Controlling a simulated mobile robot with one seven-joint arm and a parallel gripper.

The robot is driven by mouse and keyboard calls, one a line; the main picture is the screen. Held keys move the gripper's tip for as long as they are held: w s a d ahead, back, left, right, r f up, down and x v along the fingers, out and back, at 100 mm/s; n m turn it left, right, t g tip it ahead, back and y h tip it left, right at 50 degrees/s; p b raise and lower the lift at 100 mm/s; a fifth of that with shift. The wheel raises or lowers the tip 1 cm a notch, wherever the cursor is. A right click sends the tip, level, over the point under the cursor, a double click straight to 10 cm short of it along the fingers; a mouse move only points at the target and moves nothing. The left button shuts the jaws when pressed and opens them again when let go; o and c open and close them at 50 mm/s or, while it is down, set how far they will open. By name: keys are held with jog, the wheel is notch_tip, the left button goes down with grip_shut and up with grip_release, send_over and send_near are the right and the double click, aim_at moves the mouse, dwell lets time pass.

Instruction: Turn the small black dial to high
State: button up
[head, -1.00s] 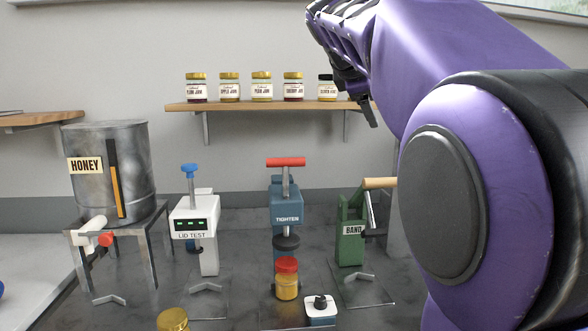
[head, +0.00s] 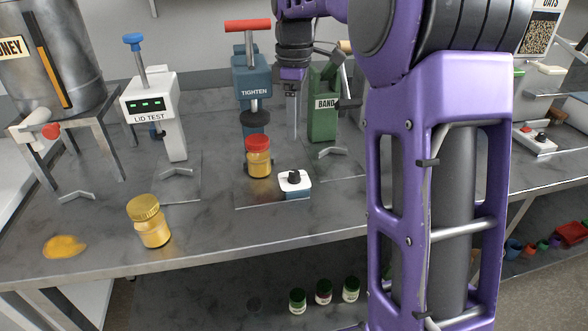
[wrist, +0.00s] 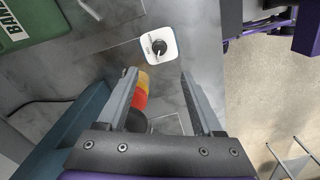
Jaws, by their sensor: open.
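The small black dial (head: 294,177) sits on top of a small white and blue box (head: 296,190) on the bench. In the wrist view the dial (wrist: 159,47) lies ahead of the fingertips, near the line between them. A pale mark shows on it, but I cannot read its setting. My gripper (wrist: 159,73) is open and empty, its two fingers apart and not visibly touching the dial. In the head view my gripper (head: 293,120) hangs above and behind the box, partly hard to make out against the bench.
A red-lidded jar (head: 258,158) stands left of the box under the blue TIGHTEN press (head: 252,82). The green BAND press (head: 324,105) is behind right. A gold-lidded jar (head: 149,220) and a yellow spill (head: 64,247) are at the front left. The front bench is mostly clear.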

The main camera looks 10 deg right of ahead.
aim_at(294, 172)
notch_tip(294, 172, down, 13)
jog(key=shift+r+b, duration=0.1)
jog(key=shift+b, duration=1)
grip_shut()
